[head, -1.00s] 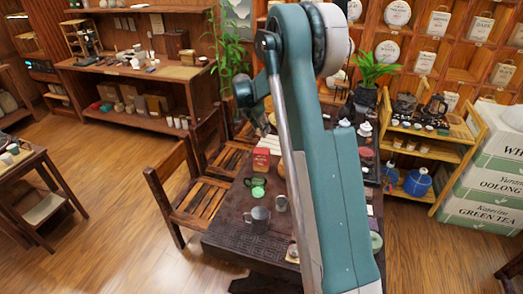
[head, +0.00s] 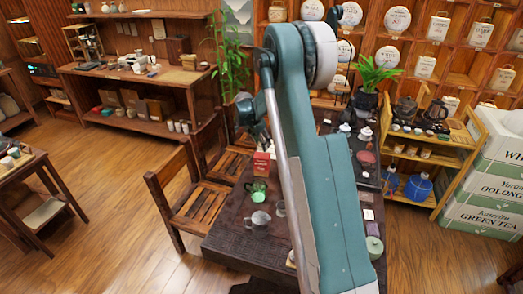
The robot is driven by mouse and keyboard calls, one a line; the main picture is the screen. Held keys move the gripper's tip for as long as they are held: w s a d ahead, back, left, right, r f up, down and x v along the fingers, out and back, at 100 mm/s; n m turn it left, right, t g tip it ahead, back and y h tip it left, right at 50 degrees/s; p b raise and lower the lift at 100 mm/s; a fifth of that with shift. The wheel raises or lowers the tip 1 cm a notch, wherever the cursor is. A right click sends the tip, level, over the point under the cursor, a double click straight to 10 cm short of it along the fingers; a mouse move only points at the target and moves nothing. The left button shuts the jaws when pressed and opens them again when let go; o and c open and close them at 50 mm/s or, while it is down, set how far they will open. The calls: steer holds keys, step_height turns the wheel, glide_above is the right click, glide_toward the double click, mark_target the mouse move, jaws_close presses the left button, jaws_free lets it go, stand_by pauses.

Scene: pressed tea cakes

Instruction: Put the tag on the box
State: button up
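A small red box (head: 261,164) stands upright on the dark wooden table (head: 225,237), left of my arm. The dark end of my arm, with my gripper (head: 262,134), hangs above and behind the box, partly hidden by the arm link. I cannot make out its fingers or whether it holds anything. Small pale flat pieces (head: 368,214) lie on the table right of the arm; I cannot tell whether one is the tag. The middle of the table is hidden behind my arm.
A green glass cup (head: 257,191) and a grey mug (head: 258,219) stand in front of the box. A lidded green pot (head: 374,247) sits at the table's right edge. A wooden chair (head: 190,201) is left of the table. A tea stand (head: 425,155) is at right.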

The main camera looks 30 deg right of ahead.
steer(key=shift+f, duration=0.25)
steer(key=shift+f, duration=1.75)
steer(key=shift+f, duration=0.15)
steer(key=o, duration=0.6)
steer(key=v, duration=1.2)
